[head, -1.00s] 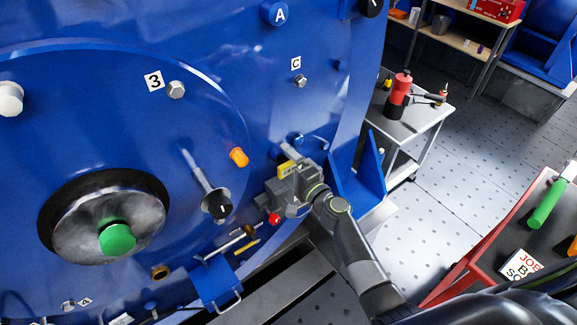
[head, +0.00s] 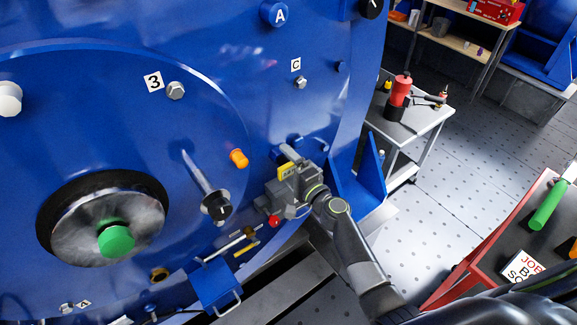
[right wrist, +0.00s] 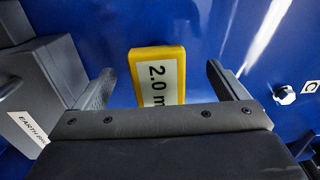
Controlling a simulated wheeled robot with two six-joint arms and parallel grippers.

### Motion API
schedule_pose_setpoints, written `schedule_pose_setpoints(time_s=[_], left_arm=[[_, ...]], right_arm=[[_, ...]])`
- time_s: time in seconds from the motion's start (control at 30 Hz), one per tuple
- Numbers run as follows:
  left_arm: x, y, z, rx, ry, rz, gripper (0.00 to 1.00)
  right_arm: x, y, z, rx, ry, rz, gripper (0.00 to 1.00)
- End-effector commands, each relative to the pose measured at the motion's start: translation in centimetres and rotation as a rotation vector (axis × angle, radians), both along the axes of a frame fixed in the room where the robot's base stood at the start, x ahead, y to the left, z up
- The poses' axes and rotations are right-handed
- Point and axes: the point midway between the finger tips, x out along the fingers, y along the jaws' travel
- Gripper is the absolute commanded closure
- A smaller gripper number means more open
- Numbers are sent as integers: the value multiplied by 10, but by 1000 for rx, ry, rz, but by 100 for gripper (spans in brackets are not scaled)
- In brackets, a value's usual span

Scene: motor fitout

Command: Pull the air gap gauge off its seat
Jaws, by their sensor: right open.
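The air gap gauge is a yellow block with a white label reading "2.0 m", the rest cut off. It shows in the right wrist view (right wrist: 157,76) against the blue motor face, and as a small yellow patch in the head view (head: 285,172). My right gripper (right wrist: 160,72) is open, with one finger on each side of the gauge and gaps on both sides. The gauge's lower end is hidden behind the gripper body. In the head view my right gripper (head: 290,165) is close to the motor face. My left gripper is not in view.
A grey box labelled "EARTH" (right wrist: 30,95) stands close to my left-hand finger in the wrist view. A red knob (head: 274,221) and a blue bracket (head: 357,178) flank the gripper in the head view. An orange plug (head: 239,158) sits to its left.

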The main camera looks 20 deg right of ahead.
Motion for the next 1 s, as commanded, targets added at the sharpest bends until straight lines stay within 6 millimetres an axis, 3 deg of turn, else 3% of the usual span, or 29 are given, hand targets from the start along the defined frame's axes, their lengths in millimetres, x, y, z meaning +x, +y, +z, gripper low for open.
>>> schedule_pose_setpoints(time_s=[0.7,1.0], left_arm=[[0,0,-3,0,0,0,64],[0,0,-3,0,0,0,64]], right_arm=[[0,0,0,0,1,0,9],[0,0,0,0,1,0,48]])
